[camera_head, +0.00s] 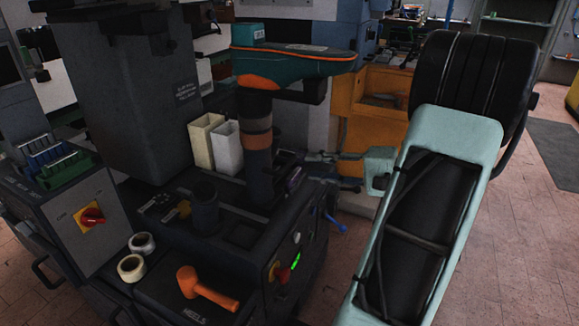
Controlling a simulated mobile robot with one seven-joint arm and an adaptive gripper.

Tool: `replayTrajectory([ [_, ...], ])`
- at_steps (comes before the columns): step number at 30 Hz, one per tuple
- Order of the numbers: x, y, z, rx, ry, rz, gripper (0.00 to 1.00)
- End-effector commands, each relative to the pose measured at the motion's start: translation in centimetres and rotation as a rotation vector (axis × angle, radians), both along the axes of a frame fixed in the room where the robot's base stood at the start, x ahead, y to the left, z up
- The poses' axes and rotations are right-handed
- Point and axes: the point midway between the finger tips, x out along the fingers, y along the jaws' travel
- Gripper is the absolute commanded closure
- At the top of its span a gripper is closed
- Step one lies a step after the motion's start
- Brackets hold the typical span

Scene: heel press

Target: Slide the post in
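A dark upright post (259,150) with copper-brown bands stands on the machine's dark bed, right of two pale bins. A teal and orange shoe-shaped piece (296,65) sits on top of it and overhangs to the right. My gripper (314,169) is at the right of the post, at the end of my pale green arm, pointing left. Its two grey fingers look spread apart, and I see nothing clearly between them. The fingertips are close to the post's lower part in the picture; I cannot tell whether they touch anything. The post's foot is partly hard to see in the dark.
A short dark cylinder (205,207) stands on the bed left of the post. Two pale bins (214,142) stand behind. An orange mallet (206,290) and tape rolls (137,255) lie at the front. A blue lever (336,223) sticks out below my gripper. Open floor lies at the right.

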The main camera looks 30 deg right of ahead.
Motion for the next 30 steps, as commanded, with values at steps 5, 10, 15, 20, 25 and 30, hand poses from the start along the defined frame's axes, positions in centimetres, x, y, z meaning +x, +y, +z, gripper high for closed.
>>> replayTrajectory([
  [5,3.1,2.0,-0.9,0.0,0.001,0.005,0.72],
  [10,5.4,3.3,-1.5,0.0,0.001,0.003,0.72],
  [15,6.7,4.0,-1.8,0.0,0.001,0.002,0.72],
  [20,7.1,4.2,-1.8,0.0,0.002,0.001,0.72],
  [25,7.1,4.2,-1.8,0.0,0.002,0.001,0.72],
  [30,7.0,4.2,-1.8,0.0,0.002,0.001,0.9],
])
